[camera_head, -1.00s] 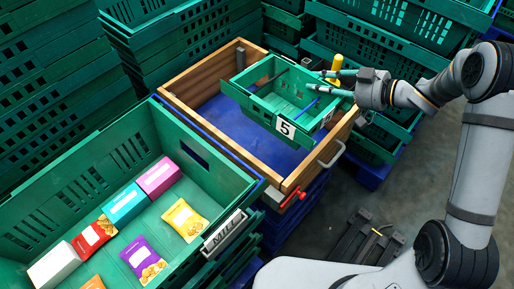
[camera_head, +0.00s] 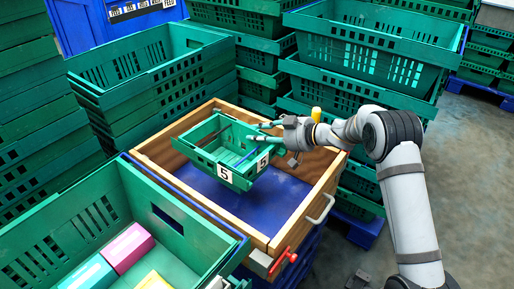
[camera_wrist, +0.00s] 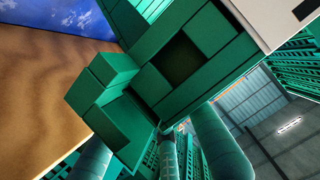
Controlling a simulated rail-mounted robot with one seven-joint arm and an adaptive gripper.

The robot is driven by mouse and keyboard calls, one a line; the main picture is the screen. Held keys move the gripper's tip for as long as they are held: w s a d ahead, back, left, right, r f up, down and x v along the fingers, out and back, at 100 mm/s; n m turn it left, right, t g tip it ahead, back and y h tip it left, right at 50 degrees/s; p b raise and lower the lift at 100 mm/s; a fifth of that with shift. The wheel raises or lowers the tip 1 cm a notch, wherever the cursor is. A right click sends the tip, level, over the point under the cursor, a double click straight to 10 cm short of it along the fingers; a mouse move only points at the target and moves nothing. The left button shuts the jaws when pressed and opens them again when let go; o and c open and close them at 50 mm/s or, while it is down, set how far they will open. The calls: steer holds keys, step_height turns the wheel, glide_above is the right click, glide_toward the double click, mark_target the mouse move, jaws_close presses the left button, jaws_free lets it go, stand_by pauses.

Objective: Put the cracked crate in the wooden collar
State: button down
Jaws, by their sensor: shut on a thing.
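The small green crate (camera_head: 208,158) bears white labels with a 5 and hangs tilted over the wooden collar (camera_head: 260,240). My gripper (camera_head: 264,133) is shut on the crate's right-hand side, near its upper rim. The collar is an open wooden frame with a blue floor (camera_head: 270,205). The crate's lower part appears above that floor; I cannot tell whether it touches anything. In the wrist view, the green crate (camera_wrist: 190,70) fills the middle close up, with the collar's wood (camera_wrist: 40,90) at left. A crack is not clearly visible.
A large green crate (camera_head: 172,200) with coloured food packs stands at front left. Stacked green crates (camera_head: 160,75) rise behind and at left, with more (camera_head: 380,45) behind my arm. A red handle (camera_head: 285,262) and a metal handle (camera_head: 320,207) project from the collar.

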mark_target(257, 146)
steer(key=shift+w+a+f, duration=0.1)
steer(key=shift+w+a, duration=0.05)
steer(key=shift+w, duration=0.1)
steer(key=shift+f, duration=0.2)
steer(key=shift+f+b, duration=0.7)
steer(key=shift+f, duration=1.05)
steer(key=shift+f, duration=0.6)
steer(key=c, duration=1.4)
jaws_free()
steer(key=shift+s, duration=0.1)
steer(key=shift+c, duration=0.2)
